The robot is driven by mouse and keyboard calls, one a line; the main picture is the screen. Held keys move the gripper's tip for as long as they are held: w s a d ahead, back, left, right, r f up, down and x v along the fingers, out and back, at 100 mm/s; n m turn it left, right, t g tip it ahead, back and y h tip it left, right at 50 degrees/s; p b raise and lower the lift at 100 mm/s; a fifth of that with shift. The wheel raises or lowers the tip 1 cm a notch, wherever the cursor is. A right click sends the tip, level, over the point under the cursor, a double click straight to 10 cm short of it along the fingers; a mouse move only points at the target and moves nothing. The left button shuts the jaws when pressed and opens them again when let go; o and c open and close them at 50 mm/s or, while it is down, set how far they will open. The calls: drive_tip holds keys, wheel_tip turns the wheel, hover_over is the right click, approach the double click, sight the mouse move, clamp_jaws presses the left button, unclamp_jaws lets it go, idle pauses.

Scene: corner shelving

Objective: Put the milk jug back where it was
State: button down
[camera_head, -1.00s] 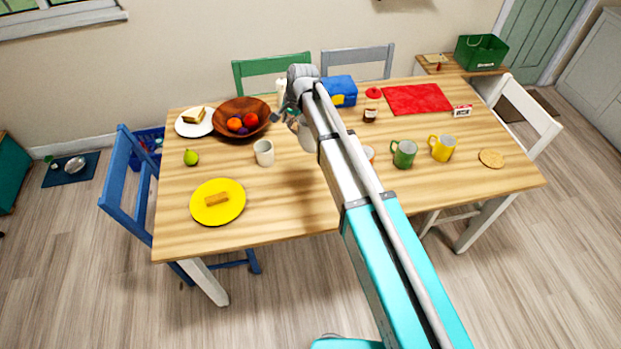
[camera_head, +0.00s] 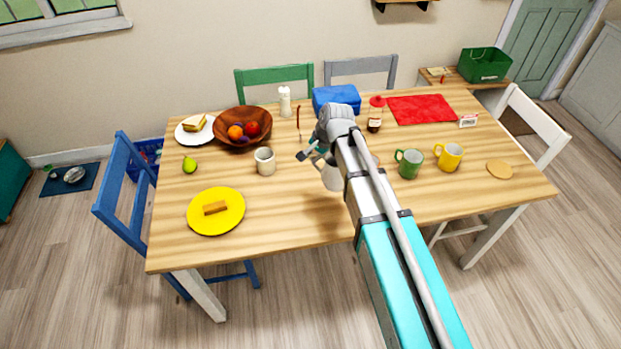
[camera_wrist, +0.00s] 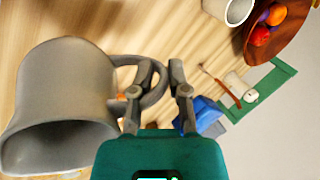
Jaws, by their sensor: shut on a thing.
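The pale grey-white milk jug (camera_head: 331,179) is at the middle of the table, partly hidden by my arm in the head view. It fills the left of the wrist view (camera_wrist: 60,95), with its wide mouth facing the lower left of the picture. My gripper (camera_head: 311,157) is at the jug's handle side. In the wrist view my gripper (camera_wrist: 162,76) is shut on the jug's handle, which passes between the fingers. I cannot tell whether the jug's base touches the table.
A pale mug (camera_head: 265,161) stands left of the jug, with a fruit bowl (camera_head: 222,137) behind it. Green (camera_head: 409,164) and yellow (camera_head: 449,157) mugs stand right. A blue box (camera_head: 337,98) and a sauce bottle (camera_head: 375,115) are behind. Front-centre tabletop is clear.

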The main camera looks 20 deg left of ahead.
drive_tip(key=w+a+f+b, duration=0.9)
drive_tip(key=shift+a, duration=0.35)
idle(0.3)
drive_tip(key=shift+d+b+x, duration=0.2)
drive_tip(key=shift+b+x, duration=0.8)
drive_tip(key=shift+d+b+x, duration=0.25)
drive_tip(key=shift+b+x, duration=0.75)
drive_tip(key=shift+x, duration=0.05)
drive_tip(key=shift+f, duration=0.25)
drive_tip(key=c, duration=0.6)
unclamp_jaws()
